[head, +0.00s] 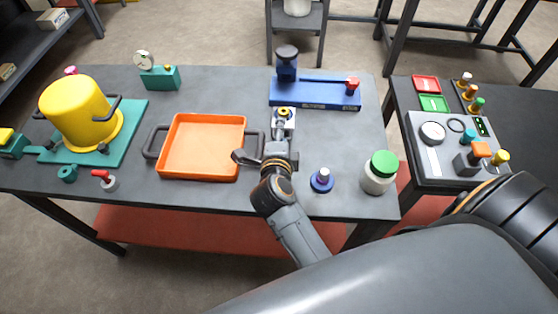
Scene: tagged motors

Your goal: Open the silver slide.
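A small silver piece (291,124) with a yellow and black round part lies on the table in front of the blue base; it looks like the silver slide, but I cannot be sure. My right gripper (273,154) is just on the near side of it, beside the right handle of the orange tray. Its arm comes in from the lower right. The gripper partly hides the silver piece's near end. I cannot tell whether the fingers touch it, or whether they are open or shut. My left gripper is not in view.
The orange tray (202,175) stands left of the gripper. The blue base (315,104) with a dark post is behind. A blue knob piece (321,181) and a green-lidded jar (380,173) stand at right. A control panel (426,170) sits on the right table.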

